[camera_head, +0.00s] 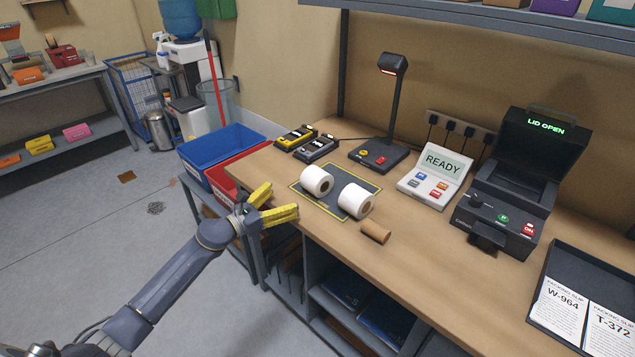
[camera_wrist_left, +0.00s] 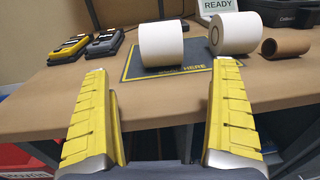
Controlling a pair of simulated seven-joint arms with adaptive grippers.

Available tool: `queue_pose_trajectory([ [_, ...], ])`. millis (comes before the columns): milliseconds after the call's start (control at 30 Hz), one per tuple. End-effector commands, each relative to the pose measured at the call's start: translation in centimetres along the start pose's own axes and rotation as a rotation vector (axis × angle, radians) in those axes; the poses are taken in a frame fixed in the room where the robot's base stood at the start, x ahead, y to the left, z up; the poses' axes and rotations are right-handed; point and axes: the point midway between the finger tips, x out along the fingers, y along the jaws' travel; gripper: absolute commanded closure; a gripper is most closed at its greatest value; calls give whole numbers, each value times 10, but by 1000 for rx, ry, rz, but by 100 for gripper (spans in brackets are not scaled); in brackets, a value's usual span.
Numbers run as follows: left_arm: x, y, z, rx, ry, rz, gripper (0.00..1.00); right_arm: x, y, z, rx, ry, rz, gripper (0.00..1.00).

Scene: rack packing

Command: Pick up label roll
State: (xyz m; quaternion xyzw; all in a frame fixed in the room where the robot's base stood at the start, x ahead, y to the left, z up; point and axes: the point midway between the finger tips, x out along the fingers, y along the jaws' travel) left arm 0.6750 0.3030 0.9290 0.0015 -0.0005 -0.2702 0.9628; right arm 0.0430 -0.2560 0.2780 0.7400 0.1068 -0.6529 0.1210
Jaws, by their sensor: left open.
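Two white label rolls lie on their sides on a dark mat (camera_head: 319,203) with a yellow border. The left roll (camera_head: 316,181) and the right roll (camera_head: 355,201) are apart. In the left wrist view the left roll (camera_wrist_left: 161,44) is ahead, between the fingertip lines, and the right roll (camera_wrist_left: 236,33) is beyond the right finger. My left gripper (camera_head: 279,202) is open and empty at the bench's front edge, short of the rolls. It also shows in the left wrist view (camera_wrist_left: 160,95). My right gripper is not in view.
A brown cardboard core (camera_head: 375,232) lies right of the mat. Two handheld devices (camera_head: 307,143), a scanner stand (camera_head: 378,155), a READY label machine (camera_head: 433,180) and an open-lidded printer (camera_head: 513,195) stand behind. Blue (camera_head: 222,145) and red (camera_head: 227,168) bins stand left of the bench.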

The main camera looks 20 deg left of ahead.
Motion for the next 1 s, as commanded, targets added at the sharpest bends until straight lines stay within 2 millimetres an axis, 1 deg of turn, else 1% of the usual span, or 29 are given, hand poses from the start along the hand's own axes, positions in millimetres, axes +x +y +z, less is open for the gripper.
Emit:
queue_pose_trajectory([
  [33,11,0,1,-2,-3,0,6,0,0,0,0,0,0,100],
  [200,42,0,1,-3,-2,0,6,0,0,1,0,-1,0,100],
  [400,72,0,0,-4,-1,1,6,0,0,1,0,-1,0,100],
  [533,84,0,0,-3,-1,2,6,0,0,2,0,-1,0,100],
  [800,95,0,1,-4,-1,1,6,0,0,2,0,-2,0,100],
  [867,101,-1,1,-5,-2,0,6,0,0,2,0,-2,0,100],
  [1000,119,-3,2,-5,-1,1,6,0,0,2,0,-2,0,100],
])
